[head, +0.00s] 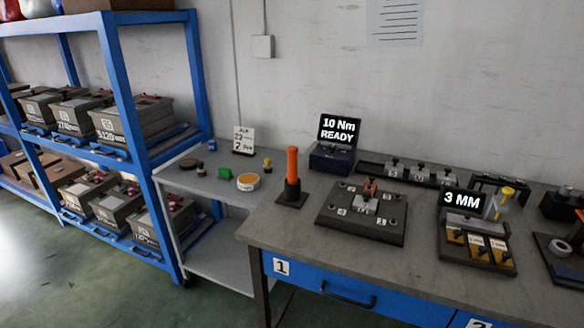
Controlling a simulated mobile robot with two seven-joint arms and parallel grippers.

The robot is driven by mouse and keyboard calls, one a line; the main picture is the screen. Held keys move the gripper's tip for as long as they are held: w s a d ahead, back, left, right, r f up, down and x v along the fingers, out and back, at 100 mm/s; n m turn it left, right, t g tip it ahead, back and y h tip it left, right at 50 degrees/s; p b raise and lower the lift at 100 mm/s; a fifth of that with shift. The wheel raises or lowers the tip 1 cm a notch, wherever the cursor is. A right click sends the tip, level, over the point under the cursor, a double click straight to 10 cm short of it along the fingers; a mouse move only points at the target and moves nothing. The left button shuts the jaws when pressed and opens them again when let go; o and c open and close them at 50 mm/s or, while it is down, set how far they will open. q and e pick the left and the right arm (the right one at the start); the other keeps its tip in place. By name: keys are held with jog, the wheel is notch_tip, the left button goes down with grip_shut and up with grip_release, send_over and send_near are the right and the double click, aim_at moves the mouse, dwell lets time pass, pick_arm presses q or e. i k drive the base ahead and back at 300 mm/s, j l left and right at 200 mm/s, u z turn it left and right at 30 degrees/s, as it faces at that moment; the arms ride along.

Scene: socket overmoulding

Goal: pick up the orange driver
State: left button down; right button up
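The orange driver (292,163) stands upright at the left end of the workbench (425,268). Its orange handle points up, and its lower part is black and sits on a dark base plate (291,200). Nothing touches the handle. Neither my left nor my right gripper shows in the head view.
Right of the driver is a dark fixture plate (330,227) with clamps and numbered labels. Behind stands a "10 Nm READY" display (339,130). A "3 MM" display (462,198) stands further right. A grey cart (213,205) and blue shelving (122,85) with boxes are left.

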aim_at(292, 151)
jog(key=i+j+z, duration=0.25)
jog(key=i+j, duration=0.2)
jog(key=j, duration=0.25)
jog(key=i+j+z, duration=0.15)
jog(key=j, duration=0.25)
jog(key=i+j+z, duration=0.1)
jog(key=i+j, duration=0.2)
jog(key=j, duration=0.1)
